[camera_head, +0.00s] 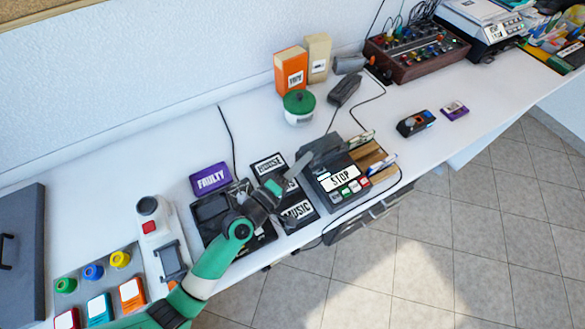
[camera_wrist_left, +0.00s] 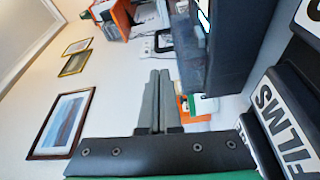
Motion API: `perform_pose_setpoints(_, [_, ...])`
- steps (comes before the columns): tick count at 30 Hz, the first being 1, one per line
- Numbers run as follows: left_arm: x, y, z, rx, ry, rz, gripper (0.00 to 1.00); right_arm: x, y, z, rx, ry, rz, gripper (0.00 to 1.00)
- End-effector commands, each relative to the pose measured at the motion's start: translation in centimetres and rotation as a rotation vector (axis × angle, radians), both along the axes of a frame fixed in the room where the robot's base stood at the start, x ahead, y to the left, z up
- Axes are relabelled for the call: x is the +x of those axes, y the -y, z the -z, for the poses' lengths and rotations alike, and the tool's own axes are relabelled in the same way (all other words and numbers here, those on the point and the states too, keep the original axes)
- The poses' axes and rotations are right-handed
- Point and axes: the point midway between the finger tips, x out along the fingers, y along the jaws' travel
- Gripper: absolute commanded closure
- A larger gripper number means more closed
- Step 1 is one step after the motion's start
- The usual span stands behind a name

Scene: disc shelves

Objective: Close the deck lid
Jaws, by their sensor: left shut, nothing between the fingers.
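The deck (camera_head: 338,178) is a dark machine with a white STOP label and several coloured buttons on its front, right of the middle of the table. A dark grey upper part (camera_head: 322,146), which looks like its lid, rises at the back; its exact angle is hard to tell. My left gripper (camera_head: 303,158) is shut and empty, its grey fingers pointing at the deck's left side near that part. In the left wrist view the shut fingers (camera_wrist_left: 157,100) lie beside a large dark panel (camera_wrist_left: 240,45), probably part of the deck. My right gripper is not in view.
Black cases labelled HOUSE (camera_head: 268,163) and MUSIC (camera_head: 298,212) lie left of the deck, beneath my wrist. A purple FAULTY box (camera_head: 210,179) is further left. A green-lidded jar (camera_head: 299,107) and an orange box (camera_head: 291,71) stand behind. The table's front edge is close.

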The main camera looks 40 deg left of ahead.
Motion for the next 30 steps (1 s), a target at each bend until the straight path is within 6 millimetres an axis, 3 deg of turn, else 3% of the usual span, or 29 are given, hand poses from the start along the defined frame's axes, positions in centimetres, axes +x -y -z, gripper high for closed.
perform_pose_setpoints(9, [-7.1,-0.4,0.7,0.000,-0.004,-0.002,1.00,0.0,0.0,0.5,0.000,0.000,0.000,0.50])
perform_pose_setpoints(15, [-10.3,-0.5,0.8,0.000,-0.003,-0.001,1.00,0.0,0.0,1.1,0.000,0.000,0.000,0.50])
perform_pose_setpoints(30, [-10.8,-0.4,0.2,0.001,0.000,0.003,1.00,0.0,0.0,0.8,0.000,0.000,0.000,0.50])
